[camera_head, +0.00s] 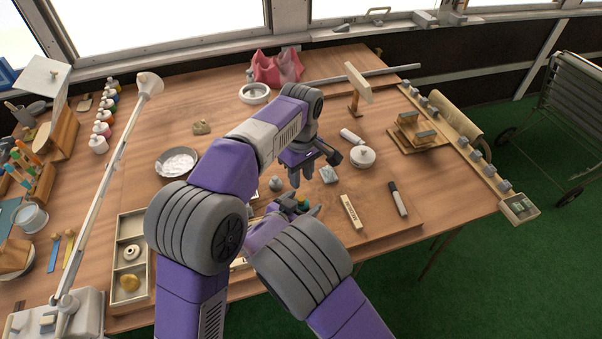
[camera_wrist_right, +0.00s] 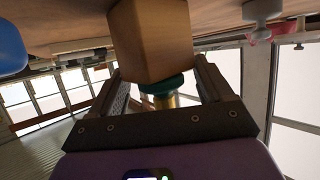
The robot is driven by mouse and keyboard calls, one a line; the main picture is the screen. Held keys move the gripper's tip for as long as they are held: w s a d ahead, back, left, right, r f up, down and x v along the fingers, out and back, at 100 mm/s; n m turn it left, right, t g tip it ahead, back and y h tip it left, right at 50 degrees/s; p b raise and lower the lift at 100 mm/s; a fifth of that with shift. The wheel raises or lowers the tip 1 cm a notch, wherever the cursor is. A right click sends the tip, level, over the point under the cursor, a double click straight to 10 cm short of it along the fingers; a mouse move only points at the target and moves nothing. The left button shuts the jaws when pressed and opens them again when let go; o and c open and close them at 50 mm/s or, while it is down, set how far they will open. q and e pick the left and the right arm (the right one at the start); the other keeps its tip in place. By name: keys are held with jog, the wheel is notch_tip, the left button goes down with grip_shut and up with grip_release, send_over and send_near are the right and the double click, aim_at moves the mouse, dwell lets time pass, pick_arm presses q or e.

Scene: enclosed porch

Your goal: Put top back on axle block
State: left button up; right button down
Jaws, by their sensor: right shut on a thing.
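My right gripper (camera_head: 302,206) is low over the work board. In the right wrist view its jaws (camera_wrist_right: 160,85) are shut on a green and brass-coloured piece (camera_wrist_right: 168,90), which I take to be the top. A plain wooden block (camera_wrist_right: 150,40) fills the view just beyond the jaws and hides part of the piece; I cannot tell whether they touch. In the head view the held piece is a small green patch beside my arm. My left gripper (camera_head: 301,176) points down above the board, its fingers apart and empty. I cannot identify the axle block for certain.
A grey cone-like piece (camera_head: 276,183), a small grey block (camera_head: 328,174), a labelled wooden bar (camera_head: 351,211) and a marker (camera_head: 397,198) lie close by. A white lidded pot (camera_head: 362,157) stands behind. A compartment tray (camera_head: 131,255) and a lamp arm (camera_head: 125,140) are at left.

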aim_at(301, 198)
pick_arm(q)
jog(key=shift+f, duration=4)
jog(key=shift+c, duration=0.2)
grip_shut()
jog(key=m, duration=1.5)
jog(key=shift+o, duration=2)
grip_release()
notch_tip(301, 198, up, 12)
